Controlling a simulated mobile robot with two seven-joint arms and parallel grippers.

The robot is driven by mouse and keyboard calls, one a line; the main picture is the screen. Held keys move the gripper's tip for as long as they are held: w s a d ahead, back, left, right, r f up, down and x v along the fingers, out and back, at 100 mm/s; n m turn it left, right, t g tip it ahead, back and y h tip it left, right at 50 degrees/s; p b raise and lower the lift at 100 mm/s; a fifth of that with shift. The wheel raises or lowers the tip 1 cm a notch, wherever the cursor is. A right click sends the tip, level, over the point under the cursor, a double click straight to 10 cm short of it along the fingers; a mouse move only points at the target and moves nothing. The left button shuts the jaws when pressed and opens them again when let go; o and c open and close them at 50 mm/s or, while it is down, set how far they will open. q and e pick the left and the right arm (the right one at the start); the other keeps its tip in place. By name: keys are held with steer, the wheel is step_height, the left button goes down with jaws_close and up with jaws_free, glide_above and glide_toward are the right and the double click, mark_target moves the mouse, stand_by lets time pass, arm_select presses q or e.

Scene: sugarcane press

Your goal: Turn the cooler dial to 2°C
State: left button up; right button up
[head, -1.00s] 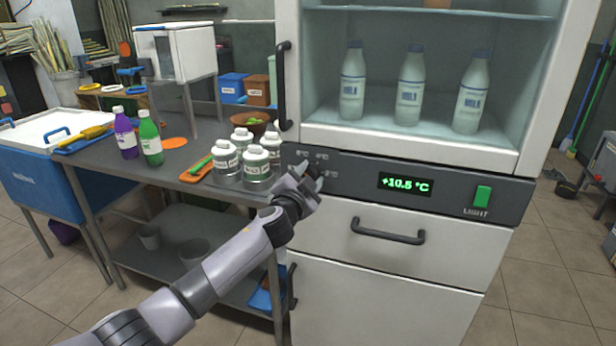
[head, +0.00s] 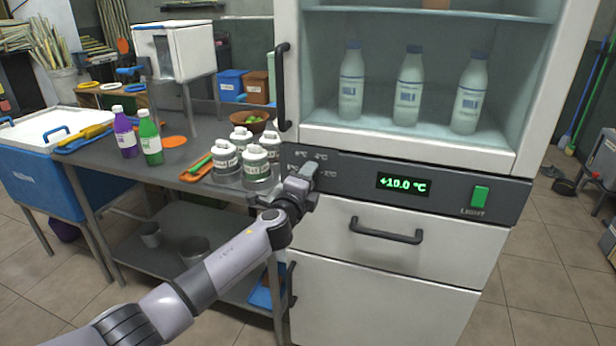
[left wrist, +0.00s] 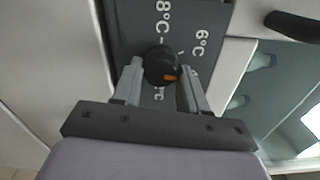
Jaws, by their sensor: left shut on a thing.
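The cooler dial (left wrist: 160,64) is a black round knob with an orange mark, seen in the left wrist view. White labels surround it; 8°C and 6°C are readable and others are partly covered by my fingers. The orange mark lies on the knob's lower right in that view. My left gripper (left wrist: 161,72) is shut on the dial, one finger on each side. In the head view my left gripper (head: 304,176) hides the dial at the left of the cooler's dark panel (head: 345,182). The green display (head: 403,185) reads about +10.0 °C. My right gripper is out of view.
A green light switch (head: 480,196) sits at the panel's right. A drawer handle (head: 387,231) is below and a door handle (head: 281,86) above left. White-lidded jars (head: 256,162) stand on the table close left of my gripper. Milk bottles (head: 410,88) stand inside the cooler.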

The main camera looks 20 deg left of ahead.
arm_select(q)
steer(key=m+p, duration=0.1)
steer(key=m, duration=0.4)
steer(key=m+p, duration=0.1)
steer(key=m, duration=0.4)
steer(key=m+p, duration=0.2)
steer(key=m, duration=0.4)
steer(key=shift+a+f, duration=0.15)
steer(key=shift+a, duration=0.1)
steer(key=shift+m, duration=0.3)
steer(key=o, duration=1)
steer(key=shift+o, duration=0.2)
steer(key=s+p, duration=0.3)
steer(key=s, duration=0.4)
steer(key=shift+a, duration=0.15)
